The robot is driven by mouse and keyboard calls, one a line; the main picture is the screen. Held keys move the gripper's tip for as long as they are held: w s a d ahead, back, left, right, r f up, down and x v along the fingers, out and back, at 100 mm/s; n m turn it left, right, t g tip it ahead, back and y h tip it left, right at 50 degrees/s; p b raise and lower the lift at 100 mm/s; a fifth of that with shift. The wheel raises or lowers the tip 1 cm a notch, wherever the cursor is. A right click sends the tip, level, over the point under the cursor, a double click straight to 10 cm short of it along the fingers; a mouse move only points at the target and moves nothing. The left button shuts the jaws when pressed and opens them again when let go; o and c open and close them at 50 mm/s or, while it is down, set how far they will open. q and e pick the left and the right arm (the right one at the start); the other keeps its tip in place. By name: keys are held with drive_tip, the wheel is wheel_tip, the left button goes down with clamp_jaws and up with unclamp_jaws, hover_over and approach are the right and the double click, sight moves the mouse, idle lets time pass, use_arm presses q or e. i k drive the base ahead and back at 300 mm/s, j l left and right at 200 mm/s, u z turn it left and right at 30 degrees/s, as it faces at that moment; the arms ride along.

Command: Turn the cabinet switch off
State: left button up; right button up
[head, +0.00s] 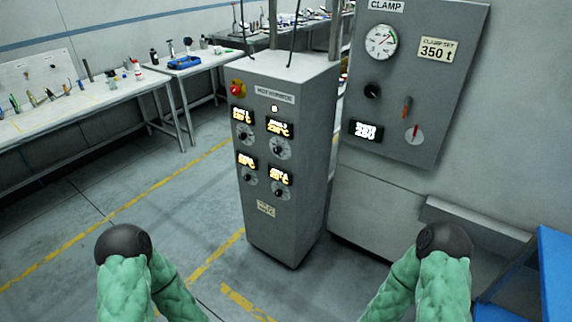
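A tall grey cabinet (290,225) stands upright in the middle of the head view. A red rotary switch on a yellow plate (237,88) sits at the upper left of its front face. The switch handle is too small for me to tell its exact angle. A small lamp (275,108) glows below the cabinet's name plate. Several displays are lit, each with a dial knob near it, such as the upper left display (242,116). Parts of both my arms show at the bottom, apart from the cabinet. Neither gripper is in view.
A grey clamp panel (455,90) with a gauge, a knob and levers stands right of the cabinet. Workbenches with tools, such as the white bench (75,101), stand at the left and back. A blue object (556,265) is at the lower right. Floor before the cabinet is clear.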

sight(234, 89)
drive_tip(key=i+j, duration=0.2)
drive_tip(key=j, duration=0.15)
drive_tip(key=i+j, duration=0.2)
drive_tip(key=j, duration=0.2)
drive_tip(key=i+j, duration=0.2)
drive_tip(key=j, duration=0.15)
drive_tip(key=i+j, duration=0.2)
drive_tip(key=j, duration=0.2)
drive_tip(key=i+j, duration=0.2)
drive_tip(key=j, duration=0.15)
drive_tip(key=z, duration=0.05)
